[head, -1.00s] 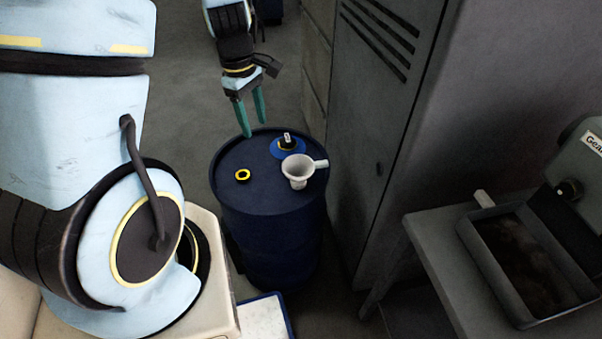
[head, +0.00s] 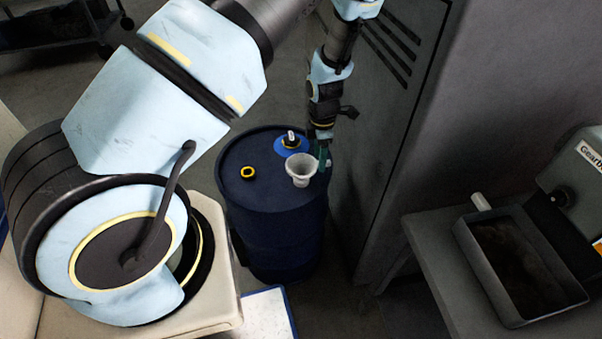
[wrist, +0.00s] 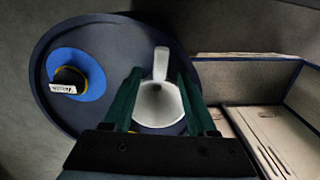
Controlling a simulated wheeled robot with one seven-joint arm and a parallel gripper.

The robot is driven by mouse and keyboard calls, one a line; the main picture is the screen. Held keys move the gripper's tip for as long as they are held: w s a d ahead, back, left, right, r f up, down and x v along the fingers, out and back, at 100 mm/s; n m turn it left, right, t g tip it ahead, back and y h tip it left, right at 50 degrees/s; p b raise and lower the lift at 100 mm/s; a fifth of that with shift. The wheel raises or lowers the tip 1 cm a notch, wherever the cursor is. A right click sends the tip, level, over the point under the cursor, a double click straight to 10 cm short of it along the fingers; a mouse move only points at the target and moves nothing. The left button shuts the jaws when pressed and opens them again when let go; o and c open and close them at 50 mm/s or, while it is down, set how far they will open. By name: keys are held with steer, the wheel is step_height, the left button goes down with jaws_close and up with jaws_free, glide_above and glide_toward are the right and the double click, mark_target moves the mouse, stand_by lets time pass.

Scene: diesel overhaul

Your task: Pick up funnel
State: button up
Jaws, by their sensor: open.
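The white funnel (head: 301,171) stands mouth up on top of the dark blue drum (head: 270,200), near the drum's right edge. In the wrist view my gripper (wrist: 158,92) is open, with one green finger on each side of the funnel (wrist: 158,103). The funnel's handle (wrist: 161,62) points up the picture between the fingers. I cannot tell whether the fingers touch the funnel.
A blue disc with a black and yellow cap (head: 291,142) sits behind the funnel on the drum. A yellow ring (head: 247,172) lies to its left. A grey locker (head: 385,130) stands close to the right of the drum. A bench with a tray (head: 520,270) is further right.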

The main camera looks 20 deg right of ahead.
mark_target(300, 166)
steer(key=shift+f+p, duration=0.8)
steer(key=shift+f, duration=2)
jaws_close()
